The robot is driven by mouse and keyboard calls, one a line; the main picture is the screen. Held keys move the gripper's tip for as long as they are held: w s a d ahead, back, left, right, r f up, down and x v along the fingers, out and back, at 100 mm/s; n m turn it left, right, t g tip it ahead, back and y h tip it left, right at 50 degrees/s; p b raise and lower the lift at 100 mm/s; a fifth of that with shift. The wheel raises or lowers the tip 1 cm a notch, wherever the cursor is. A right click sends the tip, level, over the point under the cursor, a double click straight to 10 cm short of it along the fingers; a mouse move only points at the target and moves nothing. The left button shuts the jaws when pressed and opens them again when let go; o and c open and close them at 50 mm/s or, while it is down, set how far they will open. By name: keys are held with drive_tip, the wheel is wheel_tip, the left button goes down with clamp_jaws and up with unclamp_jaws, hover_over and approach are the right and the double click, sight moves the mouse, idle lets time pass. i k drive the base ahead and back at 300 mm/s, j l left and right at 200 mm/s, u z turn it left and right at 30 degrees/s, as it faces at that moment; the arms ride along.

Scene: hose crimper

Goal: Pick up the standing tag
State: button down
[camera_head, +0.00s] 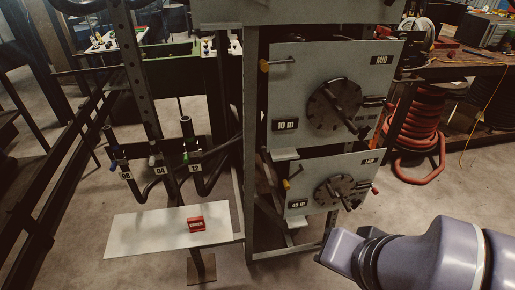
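A small red tag (196,224) with a pale marking on its face stands on a pale flat shelf (140,235) at the lower left of the head view. It is near the shelf's right end, apart from the shelf's edges. Its exact thickness is too small to tell. A grey-lilac part of my arm shows at the lower right, well to the right of the shelf. Nothing touches the tag.
A steel post (250,150) rises just right of the shelf. Right of it are two panels with dark round dials, the upper marked MID (381,59). Hoses with number labels (160,170) hang behind the shelf. A red hose coil (420,125) stands at the right.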

sight(195, 224)
drive_tip(key=i+u, duration=0.6)
drive_tip(key=u, duration=0.2)
drive_tip(key=i+l+u, duration=0.1)
drive_tip(key=i+u, duration=0.25)
drive_tip(key=k, duration=0.1)
